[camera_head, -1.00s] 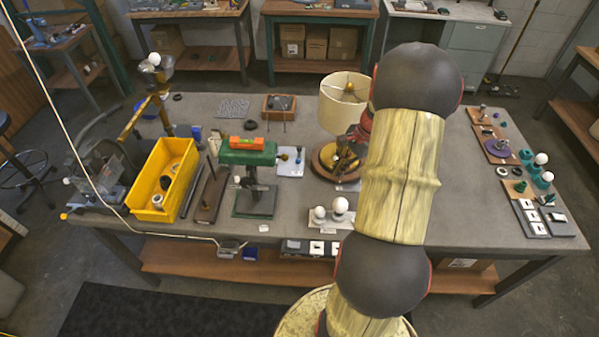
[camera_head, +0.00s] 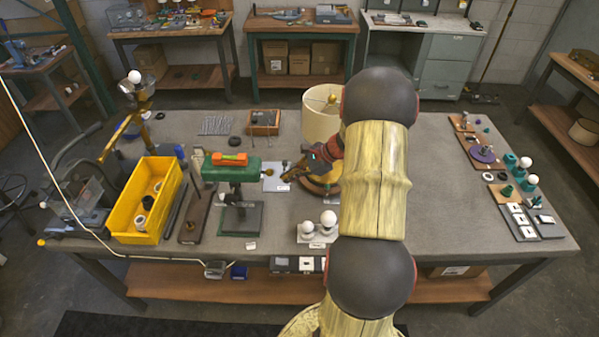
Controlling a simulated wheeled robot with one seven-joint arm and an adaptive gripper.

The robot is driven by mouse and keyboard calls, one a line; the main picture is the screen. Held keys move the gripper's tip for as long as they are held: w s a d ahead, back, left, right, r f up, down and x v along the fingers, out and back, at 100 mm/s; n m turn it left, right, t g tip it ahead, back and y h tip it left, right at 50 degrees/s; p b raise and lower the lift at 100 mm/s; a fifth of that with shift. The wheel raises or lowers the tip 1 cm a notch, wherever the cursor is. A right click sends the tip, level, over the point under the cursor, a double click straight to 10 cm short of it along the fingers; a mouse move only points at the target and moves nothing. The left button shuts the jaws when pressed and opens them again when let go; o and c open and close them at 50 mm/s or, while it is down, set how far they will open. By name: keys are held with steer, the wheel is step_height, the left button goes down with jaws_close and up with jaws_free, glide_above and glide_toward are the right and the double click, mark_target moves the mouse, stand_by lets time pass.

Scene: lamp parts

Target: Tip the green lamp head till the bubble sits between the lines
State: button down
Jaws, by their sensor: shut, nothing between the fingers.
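The green lamp head (camera_head: 243,173) sits on a short stem above a dark green base plate (camera_head: 241,219), left of the table's middle. An orange spirit level (camera_head: 230,159) lies on top of it; its bubble and lines are too small to make out. A small round knob (camera_head: 267,170) shows at the head's right end. My gripper (camera_head: 287,177) is shut and empty, a short way right of that knob and apart from it. The head looks nearly level.
The cream lampshade (camera_head: 318,124) on its round wooden base stands behind my arm. White bulbs on a holder (camera_head: 317,238) stand in front. A yellow bin (camera_head: 126,216) is on the left. Bare table lies to the right of my arm.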

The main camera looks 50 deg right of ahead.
steer(key=shift+w+a+r, duration=0.35)
steer(key=shift+a+r, duration=0.3)
steer(key=shift+w+a+r, duration=0.3)
steer(key=shift+a+r, duration=0.3)
steer(key=shift+r+p, duration=0.1)
steer(key=shift+p, duration=0.2)
steer(key=shift+a+r+p, duration=0.25)
steer(key=shift+r+p, duration=0.1)
steer(key=shift+r, duration=0.1)
steer(key=shift+f, duration=0.1)
